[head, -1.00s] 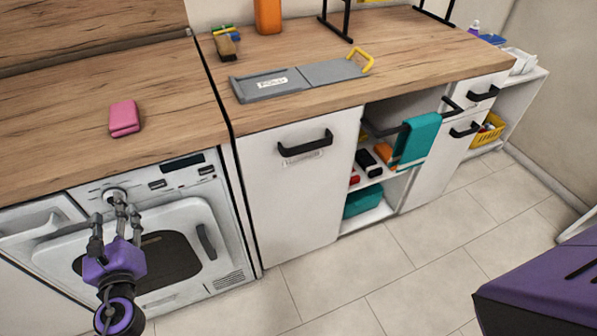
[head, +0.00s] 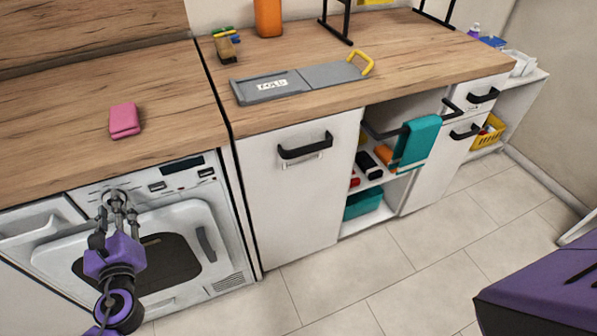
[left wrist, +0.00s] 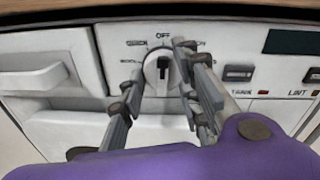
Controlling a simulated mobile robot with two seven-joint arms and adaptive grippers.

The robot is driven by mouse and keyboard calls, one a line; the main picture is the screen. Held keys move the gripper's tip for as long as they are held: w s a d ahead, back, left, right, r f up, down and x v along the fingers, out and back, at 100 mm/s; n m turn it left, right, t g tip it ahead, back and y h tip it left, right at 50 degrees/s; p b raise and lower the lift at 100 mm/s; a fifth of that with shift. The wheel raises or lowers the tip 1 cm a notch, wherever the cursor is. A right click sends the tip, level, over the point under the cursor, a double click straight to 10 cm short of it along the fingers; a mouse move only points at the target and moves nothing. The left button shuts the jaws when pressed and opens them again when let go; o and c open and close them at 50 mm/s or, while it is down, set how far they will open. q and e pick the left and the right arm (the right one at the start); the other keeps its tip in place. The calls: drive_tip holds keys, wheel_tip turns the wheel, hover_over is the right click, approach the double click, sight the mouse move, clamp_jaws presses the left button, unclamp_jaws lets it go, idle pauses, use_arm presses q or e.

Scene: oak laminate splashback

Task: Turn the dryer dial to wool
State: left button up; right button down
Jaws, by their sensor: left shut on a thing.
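The dryer (head: 215,222) stands under the counter at the left in the head view. Its round white dial (left wrist: 152,71) is on the front panel in the left wrist view, with a dark pointer mark that looks close to upright. OFF is printed above the dial; smaller labels sit at its left and right, and the right one is partly covered by a finger. My left gripper (head: 118,198) is at the dial, its fingers (left wrist: 160,68) on either side of it and shut on it. In the head view the fingers partly hide the dial. My right gripper is not in view.
A pink sponge-like block (head: 124,120) lies on the wooden counter (head: 60,135) above the dryer. A grey folding board (head: 300,82) lies further right. The dryer's door handle (head: 206,243) is right of my gripper. A detergent drawer (left wrist: 40,72) is left of the dial.

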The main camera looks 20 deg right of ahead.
use_arm(q)
drive_tip(key=shift+a+n, duration=0.25)
drive_tip(key=shift+n, duration=0.15)
drive_tip(key=shift+d+f+n+g+h+p, duration=0.1)
drive_tip(key=shift+f+n+g+h+p, duration=0.1)
drive_tip(key=shift+n, duration=3.45)
drive_tip(key=shift+f+n+g+h+p, duration=0.1)
drive_tip(key=shift+f+n+g+h, duration=0.1)
drive_tip(key=shift+n, duration=3.45)
drive_tip(key=shift+s, duration=0.1)
drive_tip(key=o, duration=1.1)
drive_tip(key=shift+c, duration=0.2)
drive_tip(key=shift+r, duration=0.1)
